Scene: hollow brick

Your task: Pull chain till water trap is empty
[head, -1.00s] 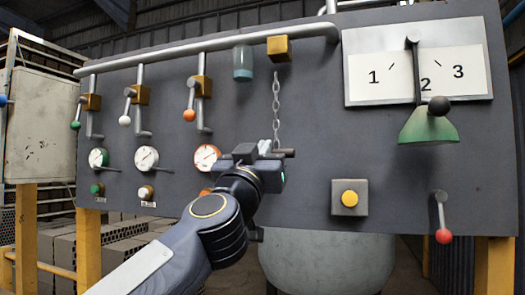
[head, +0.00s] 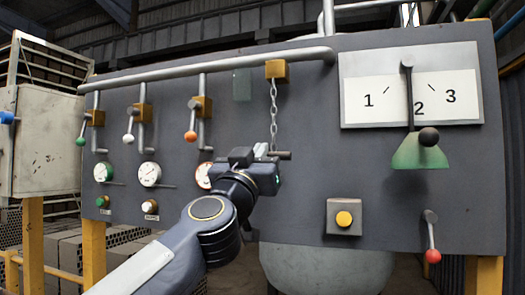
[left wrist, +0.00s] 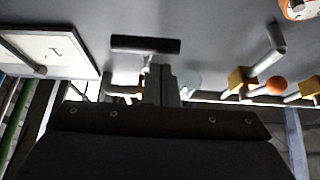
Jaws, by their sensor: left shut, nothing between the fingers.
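The water trap (head: 242,85) is a clear cylinder under the grey pipe. No blue water shows in it. It also shows as a pale shape in the left wrist view (left wrist: 191,79). The chain (head: 273,115) hangs from a yellow block (head: 276,71) and ends in a dark crossbar handle (head: 281,155). My left gripper (head: 258,156) is shut and empty at the handle. In the left wrist view the shut fingers (left wrist: 160,80) point at the handle (left wrist: 145,44); I cannot tell whether they touch it. My right gripper is out of view.
Left of the chain are levers with coloured knobs (head: 190,136) and round gauges (head: 149,174). Right of it are a yellow button (head: 344,218), a red-knobbed lever (head: 432,255) and a numbered dial plate (head: 410,97). The panel between chain and button is clear.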

